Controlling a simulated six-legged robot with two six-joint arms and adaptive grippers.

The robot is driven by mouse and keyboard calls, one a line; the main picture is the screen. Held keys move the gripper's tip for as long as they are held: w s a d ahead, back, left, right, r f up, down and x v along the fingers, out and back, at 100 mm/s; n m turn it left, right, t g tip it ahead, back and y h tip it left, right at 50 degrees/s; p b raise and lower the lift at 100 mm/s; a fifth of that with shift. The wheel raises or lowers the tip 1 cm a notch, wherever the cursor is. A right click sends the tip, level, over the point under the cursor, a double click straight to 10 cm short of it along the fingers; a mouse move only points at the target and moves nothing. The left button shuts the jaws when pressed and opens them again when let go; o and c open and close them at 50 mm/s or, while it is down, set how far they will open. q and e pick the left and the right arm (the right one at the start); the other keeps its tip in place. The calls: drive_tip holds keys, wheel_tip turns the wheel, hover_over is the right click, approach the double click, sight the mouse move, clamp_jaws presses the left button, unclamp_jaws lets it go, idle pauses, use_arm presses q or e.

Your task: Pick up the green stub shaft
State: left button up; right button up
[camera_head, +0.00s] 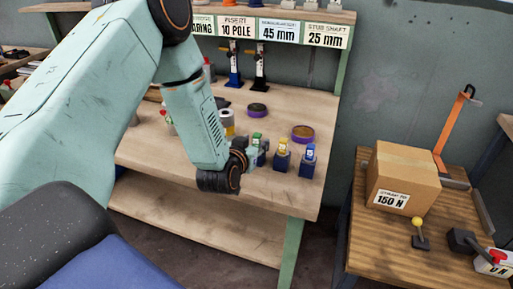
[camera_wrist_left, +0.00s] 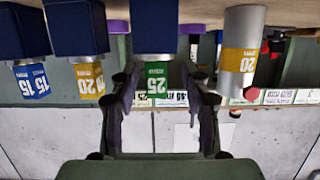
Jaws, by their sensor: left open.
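The green stub shaft (camera_head: 257,139) stands in a dark blue block on the workbench, partly hidden by my left gripper (camera_head: 254,155). In the left wrist view, which is upside down, the green stub shaft (camera_wrist_left: 157,78) has a green label reading 25. My left gripper (camera_wrist_left: 164,100) is open there, with one finger on each side of the shaft and visible gaps between. I cannot tell how deep the shaft sits between the fingers. My right gripper is in neither view.
Yellow (camera_head: 282,146) and blue (camera_head: 310,152) labelled shafts stand in blue blocks to the right. A silver cylinder with a yellow band (camera_head: 227,122) stands behind. A cardboard box (camera_head: 403,175) sits on another table.

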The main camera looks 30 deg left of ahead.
use_arm(q)
drive_tip(key=shift+w+f, duration=0.2)
drive_tip(key=shift+w, duration=0.35)
drive_tip(key=shift+w+d+r, duration=0.1)
drive_tip(key=shift+w+d, duration=0.05)
drive_tip(key=shift+w, duration=0.1)
drive_tip(key=shift+a, duration=0.25)
drive_tip(key=shift+c, duration=0.7)
drive_tip(key=shift+d, duration=0.2)
drive_tip(key=c, duration=0.6)
drive_tip(key=shift+a, duration=0.1)
clamp_jaws()
